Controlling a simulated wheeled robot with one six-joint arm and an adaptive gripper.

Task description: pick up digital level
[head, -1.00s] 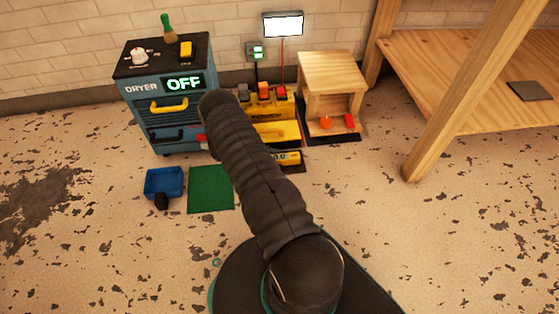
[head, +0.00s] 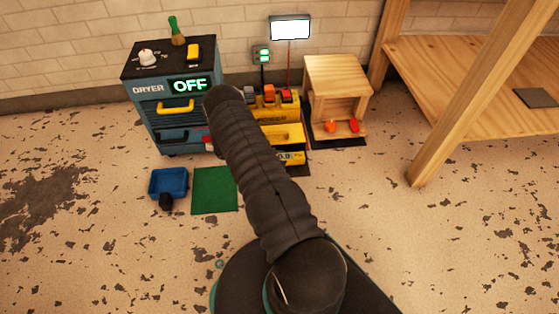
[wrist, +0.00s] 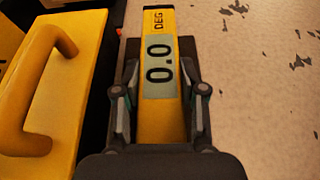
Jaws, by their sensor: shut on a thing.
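The digital level (wrist: 162,75) is a yellow bar with a grey display reading 0.0 and the letters DEG. In the wrist view it lies lengthwise between the two fingers of my gripper (wrist: 160,95), which is shut on it. In the head view only a yellow end of the level with its display (head: 285,157) shows, in front of the yellow machine. My arm hides the rest of it and the gripper there. I cannot tell whether the level is clear of the dark surface below it.
A yellow drawer front with a handle (wrist: 40,90) stands close left of my gripper. The dryer cabinet (head: 172,120), blue bin (head: 168,181), green mat (head: 215,190) and wooden box (head: 338,75) stand around. A wooden shelf (head: 480,70) is at right. Floor in front is open.

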